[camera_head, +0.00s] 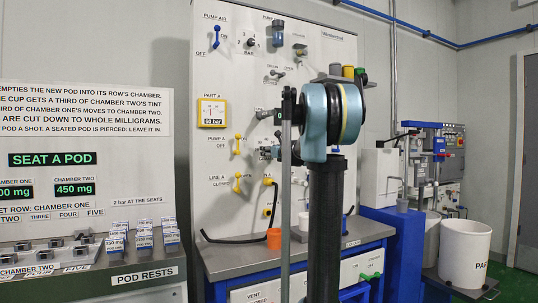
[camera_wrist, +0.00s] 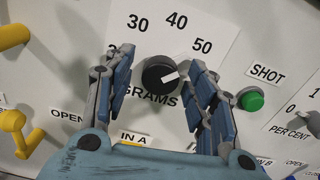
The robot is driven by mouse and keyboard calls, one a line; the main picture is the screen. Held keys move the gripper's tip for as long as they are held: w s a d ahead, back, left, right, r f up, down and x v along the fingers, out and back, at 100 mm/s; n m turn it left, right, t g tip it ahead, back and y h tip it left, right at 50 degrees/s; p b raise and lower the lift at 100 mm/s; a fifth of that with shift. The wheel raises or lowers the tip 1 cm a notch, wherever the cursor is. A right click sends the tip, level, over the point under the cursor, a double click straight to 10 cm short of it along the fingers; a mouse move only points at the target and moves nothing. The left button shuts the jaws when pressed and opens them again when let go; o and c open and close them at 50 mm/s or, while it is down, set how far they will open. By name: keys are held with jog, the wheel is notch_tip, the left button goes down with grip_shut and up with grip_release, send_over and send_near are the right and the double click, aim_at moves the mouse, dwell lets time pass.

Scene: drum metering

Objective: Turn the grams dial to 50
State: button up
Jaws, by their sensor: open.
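The grams dial (camera_wrist: 157,74) is a round black knob with a white pointer mark, on a white scale plate in the wrist view. The numbers 30, 40 and 50 arc above it. The white mark points to the right and slightly up, toward the side of the 50; the exact reading is hard to tell. My gripper (camera_wrist: 161,63) is open, with one blue-grey finger on each side of the knob and a visible gap to both. The left finger covers part of the scale, and the label GRAMS is partly hidden. In the head view my arm hides the dial.
A green SHOT button (camera_wrist: 252,101) sits just right of the right finger. A per cent dial (camera_wrist: 314,122) is at the right edge. Yellow handles (camera_wrist: 14,37) are at the left. In the head view, an orange cup (camera_head: 274,238) stands on the bench below the panel.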

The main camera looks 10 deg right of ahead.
jog(key=shift+w+a, duration=0.1)
jog(key=shift+w, duration=0.2)
jog(key=c, duration=1.1)
jog(key=shift+n, duration=0.3)
